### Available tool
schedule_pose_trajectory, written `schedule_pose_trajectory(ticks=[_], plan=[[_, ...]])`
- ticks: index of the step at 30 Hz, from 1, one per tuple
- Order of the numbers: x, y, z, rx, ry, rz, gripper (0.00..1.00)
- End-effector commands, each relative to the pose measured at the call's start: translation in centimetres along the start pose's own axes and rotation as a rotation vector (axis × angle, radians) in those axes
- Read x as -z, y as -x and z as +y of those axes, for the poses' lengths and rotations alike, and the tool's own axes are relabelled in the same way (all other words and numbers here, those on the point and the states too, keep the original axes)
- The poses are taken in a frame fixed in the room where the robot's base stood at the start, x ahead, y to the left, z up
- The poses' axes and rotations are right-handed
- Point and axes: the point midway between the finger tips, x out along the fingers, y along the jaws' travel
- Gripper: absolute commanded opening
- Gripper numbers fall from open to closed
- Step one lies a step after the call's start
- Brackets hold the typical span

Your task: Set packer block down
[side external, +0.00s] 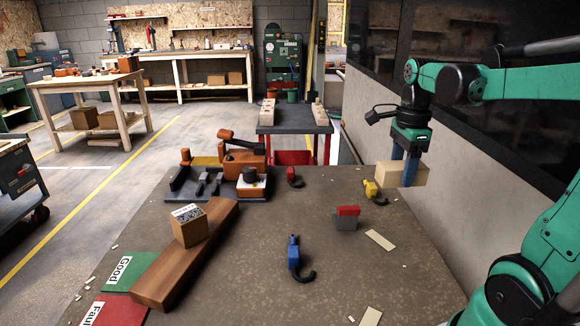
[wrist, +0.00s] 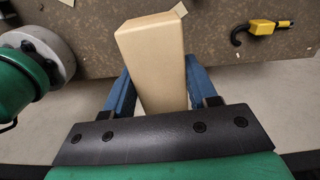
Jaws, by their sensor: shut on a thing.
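The packer block, a plain pale wooden block (side external: 383,176), is held up in the air near the right edge of the worktable (side external: 250,235). My gripper (side external: 408,170) points down with its blue fingers closed on the block's two long sides. In the wrist view the block (wrist: 152,50) lies between the two blue fingers (wrist: 160,88) and sticks out past them over the table edge. Part of the block is hidden behind the fingers in the side view.
Yellow (side external: 371,190), blue (side external: 294,255) and red (side external: 294,178) hooks lie on the table. A brown beam (side external: 185,255) carries a labelled box (side external: 188,228). A wall (side external: 470,170) stands beyond the table's right side.

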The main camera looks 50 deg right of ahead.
Motion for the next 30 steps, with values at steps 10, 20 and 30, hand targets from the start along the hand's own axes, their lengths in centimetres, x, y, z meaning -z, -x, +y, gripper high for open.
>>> schedule_pose_trajectory(ticks=[10, 20, 30], plan=[[0.0, -7.7, 0.0, 0.0, 0.001, 0.0, 0.0], [0.0, -11.8, 0.0, 0.0, 0.001, 0.0, 0.0], [0.0, -15.1, 0.0, 0.0, 0.001, 0.0, 0.0]])
